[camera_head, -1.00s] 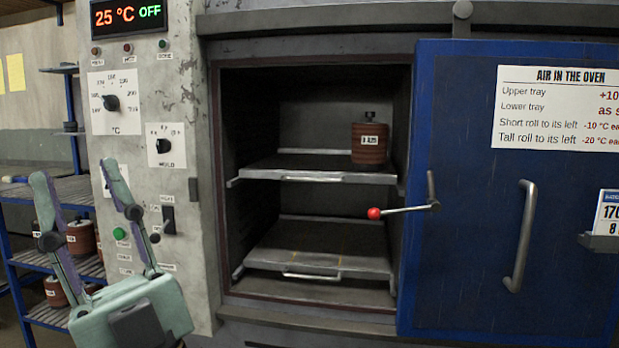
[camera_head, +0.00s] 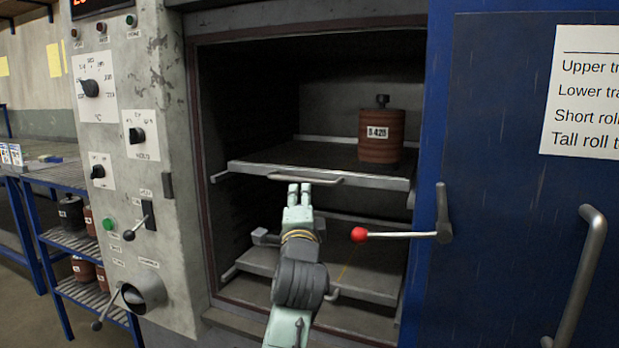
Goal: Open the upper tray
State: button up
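The upper tray (camera_head: 250,170) is a grey metal tray inside the open oven, with a bar handle (camera_head: 325,182) along its front edge. A reddish-brown roll (camera_head: 380,138) with a dark top knob and a label stands on its right part. My gripper (camera_head: 299,188) is in front of the oven opening, its fingertips at or just below the tray handle. The two tips look close together, but I cannot tell whether they touch or grip the handle. The lower tray (camera_head: 370,283) is below, partly hidden by my arm.
The blue oven door (camera_head: 490,200) stands open on the right. Its lever with a red ball (camera_head: 359,235) reaches in front of the opening, close right of my arm. The control panel (camera_head: 150,75) is on the left, with shelves of rolls (camera_head: 72,213) beyond it.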

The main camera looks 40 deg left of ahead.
aim_at(301, 181)
jog(key=p+x, duration=0.3)
jog(key=x, duration=0.7)
jog(key=shift+a+r, duration=0.1)
jog(key=shift+a, duration=0.05)
grip_shut()
dwell(0.5)
